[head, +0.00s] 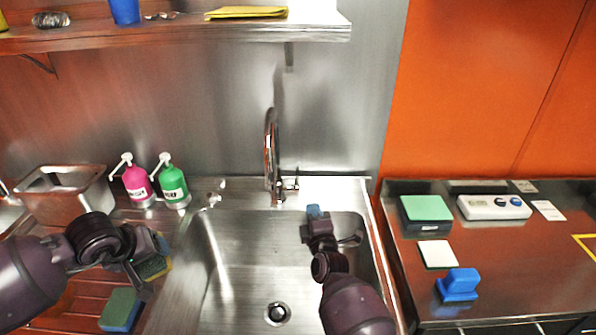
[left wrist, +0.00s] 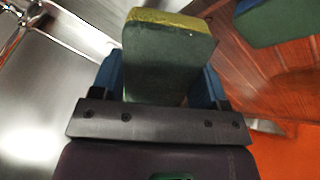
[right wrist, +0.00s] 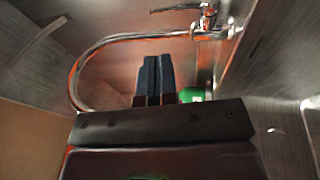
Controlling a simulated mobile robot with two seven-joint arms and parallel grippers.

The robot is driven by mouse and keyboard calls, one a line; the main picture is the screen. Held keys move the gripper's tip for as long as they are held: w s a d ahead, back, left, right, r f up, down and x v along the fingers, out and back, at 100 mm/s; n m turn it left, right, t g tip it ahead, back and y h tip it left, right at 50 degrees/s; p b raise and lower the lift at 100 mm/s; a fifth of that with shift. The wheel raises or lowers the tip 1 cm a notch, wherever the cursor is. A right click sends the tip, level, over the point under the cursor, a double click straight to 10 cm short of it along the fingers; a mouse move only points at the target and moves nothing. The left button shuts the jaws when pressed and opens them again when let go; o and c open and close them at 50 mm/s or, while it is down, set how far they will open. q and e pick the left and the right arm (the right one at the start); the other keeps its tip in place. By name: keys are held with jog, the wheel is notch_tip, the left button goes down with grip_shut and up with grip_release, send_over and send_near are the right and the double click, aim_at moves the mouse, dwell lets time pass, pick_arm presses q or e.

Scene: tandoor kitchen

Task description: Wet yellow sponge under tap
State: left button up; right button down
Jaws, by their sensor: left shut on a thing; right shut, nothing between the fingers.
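The yellow sponge (head: 155,267) with its dark green scouring side is held in my left gripper (head: 150,262), above the wooden drainboard left of the sink. The left wrist view shows the sponge (left wrist: 165,55) clamped between both blue fingers. The curved metal tap (head: 271,150) stands behind the sink (head: 255,265); no water stream shows. Its lever (head: 290,184) sits at the right of the tap's base. My right gripper (head: 315,212) is shut and empty over the back of the sink, to the right of the tap. The right wrist view shows its closed fingers near the tap (right wrist: 105,45).
A blue-green sponge (head: 120,310) lies on the drainboard. A pink bottle (head: 137,184) and a green bottle (head: 173,184) stand left of the tap, beside a metal container (head: 62,205). A shelf (head: 180,38) hangs above. The right counter holds a blue stamp-like block (head: 460,282).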

pick_arm(q)
jog(key=shift+w+a+f, duration=0.1)
jog(key=shift+a, duration=0.1)
pick_arm(e)
jog(key=a, duration=0.1)
pick_arm(q)
jog(key=shift+f+b, duration=0.2)
jog(key=shift+b, duration=0.1)
pick_arm(e)
send_near(298, 169)
pick_arm(q)
notch_tip(298, 169, down, 3)
jog(key=b, duration=0.3)
jog(key=shift+r, duration=0.1)
pick_arm(e)
jog(key=b+x, duration=0.1)
jog(key=x, duration=0.1)
jog(key=b+x, duration=0.1)
jog(key=x, duration=0.1)
jog(key=b+x, duration=0.2)
jog(key=x, duration=0.1)
jog(key=shift+w+f, duration=0.15)
jog(key=shift+f, duration=0.1)
pick_arm(q)
notch_tip(298, 169, down, 5)
jog(key=shift+f, duration=0.15)
pick_arm(e)
jog(key=shift+w+r, duration=0.15)
